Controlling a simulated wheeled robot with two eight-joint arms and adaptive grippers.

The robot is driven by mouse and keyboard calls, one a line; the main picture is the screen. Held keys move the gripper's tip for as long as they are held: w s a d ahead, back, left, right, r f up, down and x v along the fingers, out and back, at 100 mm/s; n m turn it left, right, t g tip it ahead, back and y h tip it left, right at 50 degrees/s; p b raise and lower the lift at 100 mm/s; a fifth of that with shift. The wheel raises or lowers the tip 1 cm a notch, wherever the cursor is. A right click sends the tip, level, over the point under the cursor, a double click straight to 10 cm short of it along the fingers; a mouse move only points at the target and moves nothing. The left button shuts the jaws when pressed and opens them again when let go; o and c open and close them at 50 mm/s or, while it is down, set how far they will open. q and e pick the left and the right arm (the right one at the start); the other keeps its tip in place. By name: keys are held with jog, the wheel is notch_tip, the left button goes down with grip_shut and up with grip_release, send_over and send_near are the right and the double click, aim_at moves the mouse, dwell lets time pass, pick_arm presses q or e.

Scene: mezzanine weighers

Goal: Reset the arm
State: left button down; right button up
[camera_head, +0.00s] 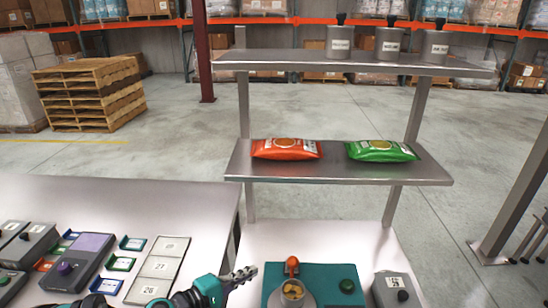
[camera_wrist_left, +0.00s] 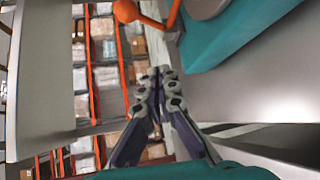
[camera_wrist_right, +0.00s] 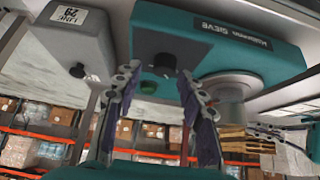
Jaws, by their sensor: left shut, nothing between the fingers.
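My left gripper (camera_head: 248,272) comes in low in the head view, between the left table and the teal sieve machine (camera_head: 335,275). It is shut and empty; its fingertips meet in the left wrist view (camera_wrist_left: 160,73). The orange ball-ended handle (camera_head: 292,263) stands behind a round cup (camera_head: 293,291) on the machine, to the right of the gripper. My right gripper (camera_wrist_right: 158,80) is out of the head view. In the right wrist view its fingers are apart with nothing between them, and the sieve machine (camera_wrist_right: 215,40) shows behind them.
A grey labelled box (camera_head: 394,289) stands right of the sieve machine. Above is a two-level shelf (camera_head: 240,165) with an orange bag (camera_head: 286,149), a green bag (camera_head: 381,151) and grey canisters (camera_head: 389,45) on top. The left table (camera_head: 190,205) holds devices and numbered panels; its back is clear.

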jog(key=shift+s, duration=0.1)
pick_arm(q)
jog(key=s+a+m+g+y, duration=0.2)
jog(key=s+a+m+y, duration=0.2)
jog(key=s, duration=0.3)
jog(key=s+a+m+g+y, duration=0.1)
jog(key=s+a+m+y, duration=0.3)
jog(key=s+m+y, duration=0.2)
jog(key=shift+s+r+m+g+y, duration=0.15)
jog(key=shift+s+m+g+y, duration=0.2)
jog(key=shift+s+m, duration=0.55)
jog(key=shift+s+a, duration=0.1)
jog(key=shift+s, duration=0.05)
dwell(0.6)
